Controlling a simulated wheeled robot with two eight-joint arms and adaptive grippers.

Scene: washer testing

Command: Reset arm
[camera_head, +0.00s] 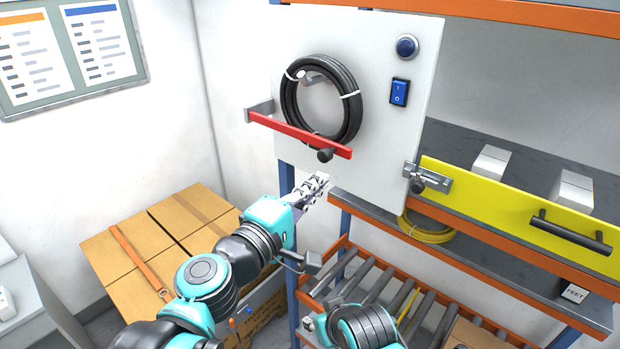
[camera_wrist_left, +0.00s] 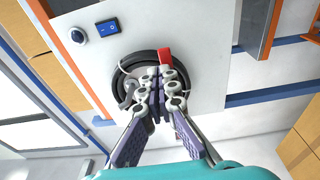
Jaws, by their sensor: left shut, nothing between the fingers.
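My left arm comes in from the lower left in the head view. Its gripper (camera_head: 316,188) is just below the white panel (camera_head: 390,135), with free air around it. In the left wrist view the left gripper (camera_wrist_left: 158,72) has its fingers together and empty, in front of a coiled black hose (camera_wrist_left: 122,72). The hose (camera_head: 291,105) hangs on the panel in the head view.
The panel carries a blue button (camera_head: 407,46) and a blue rocker switch (camera_head: 399,92). A yellow barrier (camera_head: 490,200) with a black handle (camera_head: 570,232) spans the shelf at right. A roller rack (camera_head: 400,300) stands below. Cardboard boxes (camera_head: 120,255) stand at left.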

